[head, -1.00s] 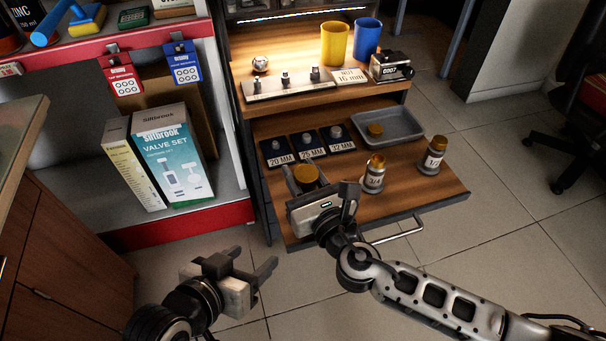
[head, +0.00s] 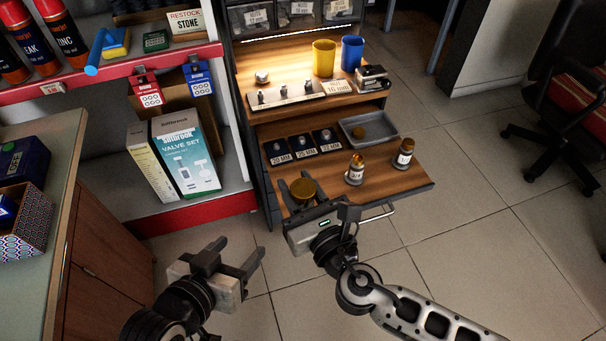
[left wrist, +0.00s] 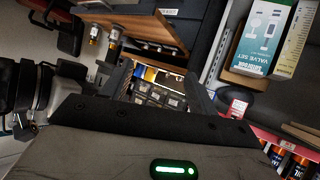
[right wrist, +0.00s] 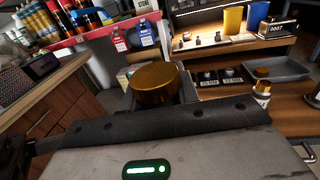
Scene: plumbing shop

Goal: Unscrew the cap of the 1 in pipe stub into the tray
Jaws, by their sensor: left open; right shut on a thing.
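My right gripper (head: 304,196) is shut on a wide brass cap (head: 308,189) at the front left of the pull-out wooden board. The cap also fills the middle of the right wrist view (right wrist: 156,84). No 1 in stub is visible; my gripper may hide it, so I cannot tell whether the cap touches it. The grey tray (head: 381,124) lies at the back right of the board, with a small brass piece (head: 358,132) in it. My left gripper (head: 241,250) is open and empty, low over the floor.
Two brass-topped stubs, 3/4 (head: 355,170) and 1/2 (head: 404,154), stand right of the held cap. Dark size plates (head: 303,146) lie behind it. A red-edged shelf with a valve set box (head: 187,160) is at left. The board between stubs and tray is clear.

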